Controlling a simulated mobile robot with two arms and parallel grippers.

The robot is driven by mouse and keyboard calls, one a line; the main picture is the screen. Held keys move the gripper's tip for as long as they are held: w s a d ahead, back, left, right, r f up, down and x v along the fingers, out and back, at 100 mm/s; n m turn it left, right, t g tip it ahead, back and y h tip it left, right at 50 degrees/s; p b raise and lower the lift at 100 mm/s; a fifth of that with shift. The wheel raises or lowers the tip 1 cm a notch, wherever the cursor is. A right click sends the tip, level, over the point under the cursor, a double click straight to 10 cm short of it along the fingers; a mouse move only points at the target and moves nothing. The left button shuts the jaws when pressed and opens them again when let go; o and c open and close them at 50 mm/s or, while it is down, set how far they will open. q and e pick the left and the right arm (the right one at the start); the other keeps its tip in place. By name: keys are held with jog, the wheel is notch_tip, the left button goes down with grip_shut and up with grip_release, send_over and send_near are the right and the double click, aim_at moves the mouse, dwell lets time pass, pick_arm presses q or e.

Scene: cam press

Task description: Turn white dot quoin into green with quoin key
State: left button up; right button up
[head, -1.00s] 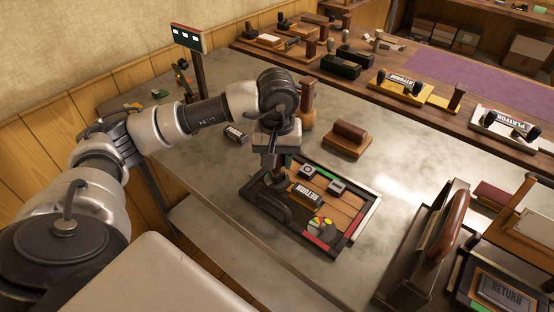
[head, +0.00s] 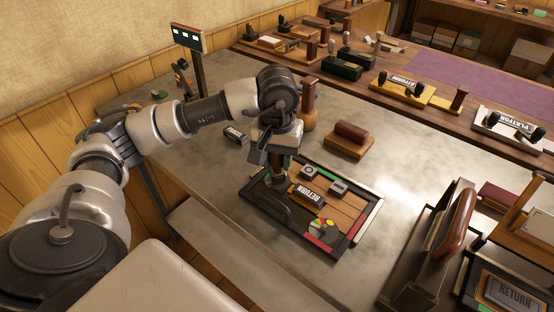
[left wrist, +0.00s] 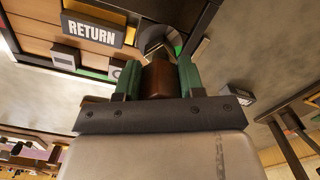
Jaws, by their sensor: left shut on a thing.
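My left gripper (head: 277,163) is shut on the brown handle of the quoin key (left wrist: 157,80), upright at the far left corner of the framed forme (head: 362,228). In the left wrist view the green-padded fingers (left wrist: 158,82) clasp the handle from both sides. The key's foot is down at a dark round piece (left wrist: 155,36) with a green patch showing beside it. That piece is mostly hidden by the key, so I cannot see its white dot or how the key sits in it. The RETURN block (head: 307,195) lies in the forme.
A dial with green, yellow and red sectors (head: 323,228) sits at the forme's near side. A wooden block with a handle (head: 349,139) and an upright wooden tool (head: 308,105) stand behind. A small lettered block (head: 235,134) lies left of the gripper. The left tabletop is largely clear.

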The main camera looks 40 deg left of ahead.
dwell(0.5)
pick_arm(q)
jog(key=shift+m+b, duration=0.8)
jog(key=shift+m, duration=0.2)
jog(key=shift+a+m+b, duration=0.1)
jog(key=shift+m+b, duration=0.2)
jog(key=shift+m, duration=0.2)
jog(key=shift+m+b, duration=0.55)
jog(key=shift+m, duration=0.55)
jog(key=shift+m+b, duration=0.3)
jog(key=shift+b, duration=0.2)
jog(key=shift+m+b, duration=0.35)
jog(key=shift+m, duration=0.25)
jog(key=shift+a+m, duration=0.1)
jog(key=shift+m, duration=0.3)
